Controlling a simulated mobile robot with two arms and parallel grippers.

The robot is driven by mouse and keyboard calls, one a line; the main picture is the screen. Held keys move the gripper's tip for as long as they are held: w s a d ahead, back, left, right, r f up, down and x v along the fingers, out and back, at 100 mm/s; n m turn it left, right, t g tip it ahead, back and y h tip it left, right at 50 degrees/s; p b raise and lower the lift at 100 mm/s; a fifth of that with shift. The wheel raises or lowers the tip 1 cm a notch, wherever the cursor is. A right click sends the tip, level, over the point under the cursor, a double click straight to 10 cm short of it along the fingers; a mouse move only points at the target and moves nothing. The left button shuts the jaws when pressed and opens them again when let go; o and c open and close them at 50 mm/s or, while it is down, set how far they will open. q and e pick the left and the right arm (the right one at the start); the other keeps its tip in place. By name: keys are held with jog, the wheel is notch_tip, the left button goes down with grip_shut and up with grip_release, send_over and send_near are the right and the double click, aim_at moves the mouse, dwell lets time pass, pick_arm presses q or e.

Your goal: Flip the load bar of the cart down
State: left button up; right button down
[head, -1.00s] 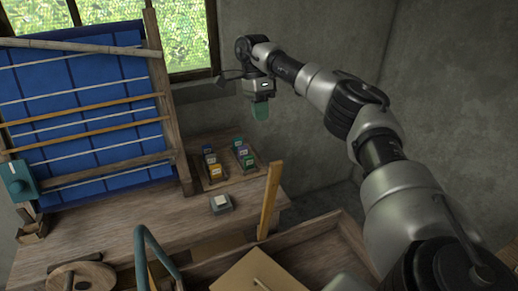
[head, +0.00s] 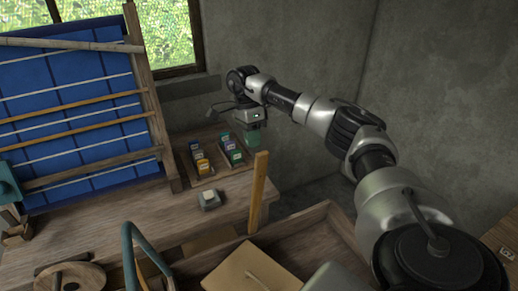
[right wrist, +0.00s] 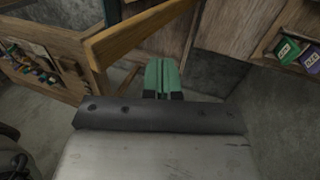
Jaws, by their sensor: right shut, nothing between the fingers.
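The load bar (head: 258,192) is a light wooden bar that stands upright at the far edge of the wooden cart (head: 305,222). In the right wrist view the bar (right wrist: 138,32) crosses the upper middle at a slant, just beyond the fingers. My right gripper (head: 252,140) has green fingers and points down. In the head view it appears just above the bar's top end. In the right wrist view its fingers (right wrist: 161,76) are together and empty; I see no clear contact with the bar. My left gripper is not in view.
A tray of small coloured boxes (head: 199,157) lies on the bench (head: 150,218) beside my right gripper. The loom with blue cloth (head: 70,120) stands at left. A teal curved tube (head: 128,250) rises in front. A grey wall (head: 300,60) stands behind my right arm.

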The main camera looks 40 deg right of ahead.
jog(key=s, duration=0.1)
jog(key=s+p, duration=0.1)
jog(key=s+a, duration=0.1)
jog(key=shift+s+a+f+p, duration=0.1)
jog(key=shift+s+f+p, duration=0.2)
jog(key=shift+s, duration=0.1)
jog(key=shift+f, duration=0.1)
